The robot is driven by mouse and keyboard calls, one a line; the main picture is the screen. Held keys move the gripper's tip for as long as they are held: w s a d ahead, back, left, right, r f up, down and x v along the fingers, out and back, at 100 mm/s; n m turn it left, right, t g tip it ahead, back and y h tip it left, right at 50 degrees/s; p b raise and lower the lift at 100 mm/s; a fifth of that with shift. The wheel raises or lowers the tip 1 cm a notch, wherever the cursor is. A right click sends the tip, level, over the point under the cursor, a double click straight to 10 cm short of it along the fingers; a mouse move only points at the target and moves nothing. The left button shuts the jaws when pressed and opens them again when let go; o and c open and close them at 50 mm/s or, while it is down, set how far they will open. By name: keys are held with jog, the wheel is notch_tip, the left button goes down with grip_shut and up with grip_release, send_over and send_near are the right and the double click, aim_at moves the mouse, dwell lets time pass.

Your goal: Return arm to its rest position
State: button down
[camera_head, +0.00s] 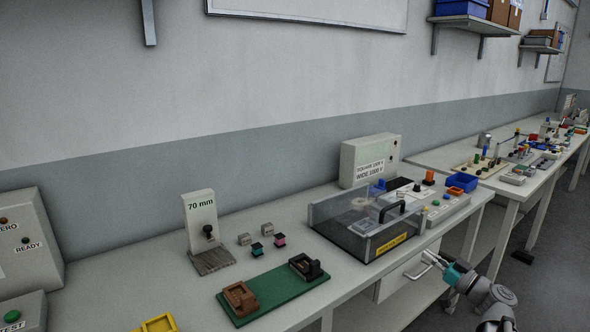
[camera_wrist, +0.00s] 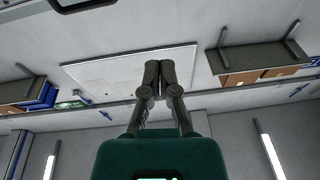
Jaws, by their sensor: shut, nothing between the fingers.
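My gripper (camera_head: 431,257) is at the lower right of the head view, just off the front edge of the workbench (camera_head: 344,296). It also shows in the wrist view (camera_wrist: 159,68), with its two dark fingers together and nothing between them. Its teal body is behind the fingers. In the wrist view the fingers stand against the wall and whiteboard (camera_wrist: 135,71), with no object at their tips. My arm is folded low beside the bench front.
A clear-walled box with a black handle (camera_head: 340,228) stands near the bench edge. A white drawer front (camera_head: 398,281) is close to my gripper. A green board (camera_head: 272,294) holds a brown and a black fixture. A second bench (camera_head: 440,157) stands behind; floor at right is mostly open.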

jog(key=s+a+f+m+g+h, duration=0.1)
jog(key=s+a+f+g+h, duration=0.2)
jog(key=a+f+g, duration=0.85)
jog(key=s+a+f+m+g+h, duration=0.4)
jog(key=s+a+f+m+h, duration=0.2)
jog(key=s+a+f+h, duration=0.35)
notch_tip(320, 180, up, 14)
jog(key=d+p, duration=0.2)
jog(key=p, duration=1.4)
jog(key=shift+s+r+h, duration=0.2)
jog(key=shift+r+h, duration=0.05)
jog(key=shift+h, duration=0.1)
